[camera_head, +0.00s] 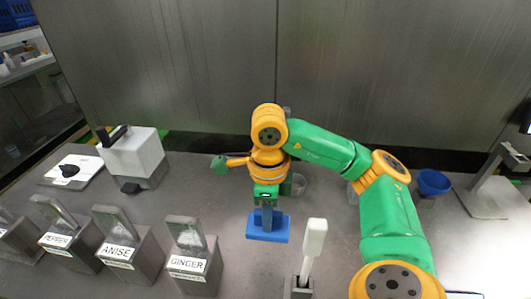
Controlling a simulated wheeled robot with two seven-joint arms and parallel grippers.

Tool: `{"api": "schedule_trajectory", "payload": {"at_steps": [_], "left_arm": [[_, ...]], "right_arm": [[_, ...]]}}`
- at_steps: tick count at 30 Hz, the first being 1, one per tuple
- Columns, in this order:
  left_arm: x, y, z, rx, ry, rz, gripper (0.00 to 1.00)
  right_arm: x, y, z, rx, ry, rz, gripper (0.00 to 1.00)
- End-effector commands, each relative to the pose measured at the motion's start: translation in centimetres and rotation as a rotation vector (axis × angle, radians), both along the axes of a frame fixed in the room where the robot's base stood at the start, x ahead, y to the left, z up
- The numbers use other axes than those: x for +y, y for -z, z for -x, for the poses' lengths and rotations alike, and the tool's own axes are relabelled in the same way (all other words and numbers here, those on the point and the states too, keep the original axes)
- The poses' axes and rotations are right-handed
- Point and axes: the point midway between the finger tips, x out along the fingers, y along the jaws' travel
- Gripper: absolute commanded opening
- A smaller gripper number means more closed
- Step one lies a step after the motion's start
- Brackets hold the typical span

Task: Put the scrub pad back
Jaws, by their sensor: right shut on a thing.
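The blue scrub pad (268,228) hangs under my right gripper (266,207) near the middle of the camera_head view. The right gripper points down and is shut on the pad's upper part; its fingers are small and partly hidden. I cannot tell whether the pad touches the counter. My right arm comes in from the right and hides part of the counter behind it. My left gripper is not in view.
Labelled metal holders, including anise (124,253) and ginger (192,258), stand at the front left. A white-handled tool (314,238) stands upright in a holder right of the pad. A white box (133,157) is at the back left, a blue bowl (433,183) at the right.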

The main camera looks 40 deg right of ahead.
Motion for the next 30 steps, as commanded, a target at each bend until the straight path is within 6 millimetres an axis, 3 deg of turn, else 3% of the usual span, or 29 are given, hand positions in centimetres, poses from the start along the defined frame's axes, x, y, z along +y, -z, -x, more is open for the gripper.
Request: {"api": "schedule_trajectory", "payload": {"at_steps": [5,7,12,21,30], "left_arm": [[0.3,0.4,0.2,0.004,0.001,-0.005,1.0],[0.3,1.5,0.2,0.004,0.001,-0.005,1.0],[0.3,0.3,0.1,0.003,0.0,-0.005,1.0],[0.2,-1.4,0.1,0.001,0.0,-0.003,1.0],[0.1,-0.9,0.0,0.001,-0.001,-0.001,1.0]], "right_arm": [[-3.2,2.6,-3.9,0.007,0.003,-0.004,0.0],[-4.0,4.9,-4.9,0.007,0.0,-0.004,0.0],[-5.6,6.9,-6.8,0.003,-0.001,-0.003,0.0],[-6.2,10.9,-7.5,0.003,-0.005,0.001,0.0],[-6.2,11.6,-7.6,0.0,-0.005,0.001,0.0]]}}
